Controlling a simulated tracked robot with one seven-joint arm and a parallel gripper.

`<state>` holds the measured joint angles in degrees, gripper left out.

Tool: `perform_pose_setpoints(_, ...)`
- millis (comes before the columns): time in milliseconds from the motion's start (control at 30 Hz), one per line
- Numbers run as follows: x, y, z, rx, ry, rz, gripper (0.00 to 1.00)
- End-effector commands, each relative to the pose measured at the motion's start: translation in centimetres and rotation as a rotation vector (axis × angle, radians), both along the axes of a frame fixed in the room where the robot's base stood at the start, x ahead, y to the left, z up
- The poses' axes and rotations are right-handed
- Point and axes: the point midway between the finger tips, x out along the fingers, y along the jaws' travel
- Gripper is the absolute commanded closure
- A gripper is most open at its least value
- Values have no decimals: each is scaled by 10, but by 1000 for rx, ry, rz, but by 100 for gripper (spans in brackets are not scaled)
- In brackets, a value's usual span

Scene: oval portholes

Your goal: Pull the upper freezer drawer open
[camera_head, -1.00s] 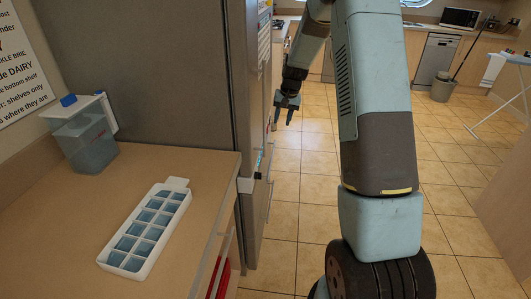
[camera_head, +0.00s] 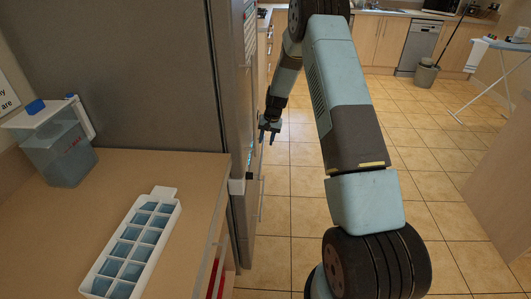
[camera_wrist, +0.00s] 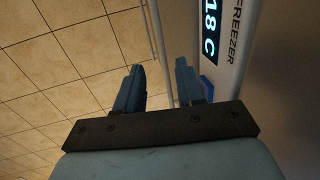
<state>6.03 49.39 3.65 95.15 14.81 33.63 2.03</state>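The tall grey fridge-freezer (camera_head: 120,70) fills the left of the head view, its front seen nearly edge-on. Thin handles (camera_head: 262,195) stand out from that front; which belongs to the upper freezer drawer I cannot tell. My gripper (camera_head: 269,134) is beside the front, pointing down, with fingers apart. In the wrist view my gripper (camera_wrist: 158,84) is open, with nothing clearly held. A long pale handle bar (camera_wrist: 155,35) runs down the picture towards the gap between the fingertips; contact cannot be told. A panel marked FREEZER (camera_wrist: 238,35) with a lit display (camera_wrist: 209,30) is right of the fingers.
A counter (camera_head: 150,180) at the left front carries an ice cube tray (camera_head: 135,245) and a clear lidded container (camera_head: 55,150). Tiled floor (camera_head: 310,190) is open to the right. A bucket (camera_head: 427,73) and an ironing board (camera_head: 500,48) stand farther back.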

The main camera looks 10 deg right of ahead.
Motion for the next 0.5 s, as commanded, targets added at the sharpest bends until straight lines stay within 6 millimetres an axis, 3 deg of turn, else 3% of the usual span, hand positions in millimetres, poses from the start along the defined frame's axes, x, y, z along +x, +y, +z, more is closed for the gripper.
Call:
perform_pose_setpoints(300,3,11,-54,0,1,1,62)
perform_pose_setpoints(500,4,15,-73,0,1,2,62)
